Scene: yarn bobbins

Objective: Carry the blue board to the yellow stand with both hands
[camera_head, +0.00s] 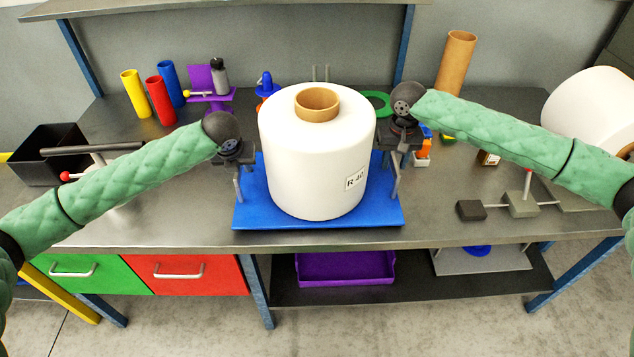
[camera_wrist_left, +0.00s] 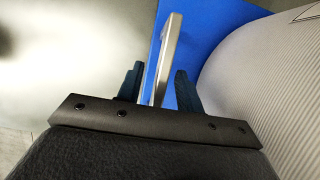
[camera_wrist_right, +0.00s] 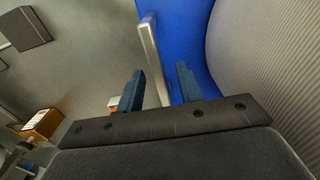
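The blue board (camera_head: 320,222) lies flat on the grey bench, with a large white bobbin (camera_head: 316,165) standing on it. Metal handles rise at its left and right ends. My left gripper (camera_head: 236,165) is at the left handle (camera_wrist_left: 165,60); in the left wrist view its two fingers (camera_wrist_left: 157,88) are apart, with the handle between them and gaps beside it. My right gripper (camera_head: 398,162) is at the right handle (camera_wrist_right: 152,55); its fingers (camera_wrist_right: 160,85) are likewise apart on either side of the handle. A yellow bar (camera_head: 65,290) shows at lower left; I cannot tell whether it belongs to the yellow stand.
Coloured tubes (camera_head: 160,98), a purple holder (camera_head: 208,85) and a black bin (camera_head: 45,150) stand at the back left. A brown tube (camera_head: 456,62), another white roll (camera_head: 592,108) and grey blocks (camera_head: 522,204) are on the right. A purple tray (camera_head: 345,268) sits below.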

